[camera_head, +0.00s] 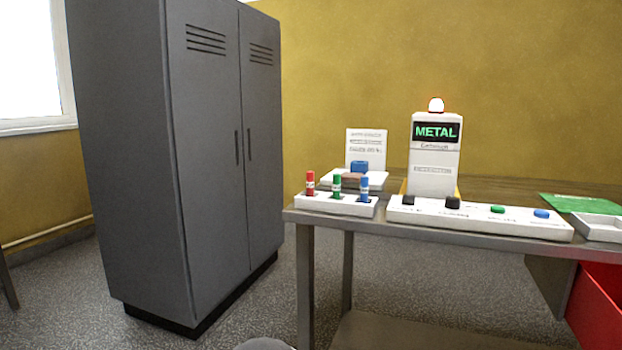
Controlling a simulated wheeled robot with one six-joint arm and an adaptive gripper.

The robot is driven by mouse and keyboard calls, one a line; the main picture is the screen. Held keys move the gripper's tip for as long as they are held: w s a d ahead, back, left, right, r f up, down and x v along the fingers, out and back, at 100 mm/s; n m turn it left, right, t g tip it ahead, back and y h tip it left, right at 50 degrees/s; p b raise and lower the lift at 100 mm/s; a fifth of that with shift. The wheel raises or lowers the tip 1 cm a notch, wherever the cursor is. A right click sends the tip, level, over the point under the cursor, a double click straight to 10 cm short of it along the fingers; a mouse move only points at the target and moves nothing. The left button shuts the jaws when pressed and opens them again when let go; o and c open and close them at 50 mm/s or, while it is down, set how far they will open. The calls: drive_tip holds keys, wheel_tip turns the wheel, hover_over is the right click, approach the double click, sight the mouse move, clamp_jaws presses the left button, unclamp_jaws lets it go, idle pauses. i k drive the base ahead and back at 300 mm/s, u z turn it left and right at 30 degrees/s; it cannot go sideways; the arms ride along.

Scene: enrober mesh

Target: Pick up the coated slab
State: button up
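I cannot make out a coated slab for certain. A small brown piece (353,177) lies on a white stand (374,182) at the back left of the table; it is too small to tell what it is. A blue block (360,167) is just behind it, in front of an upright white sign. My gripper is not in view.
The metal table (400,226) holds a white rack (335,204) with red, green and blue markers, a detector (434,170) reading METAL, a button panel (480,218) and a white tray (600,227). A grey cabinet (205,160) stands left; a red bin (597,305) is lower right.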

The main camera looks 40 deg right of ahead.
sight(347, 177)
drive_tip(key=i, duration=0.4)
drive_tip(key=z, duration=2.45)
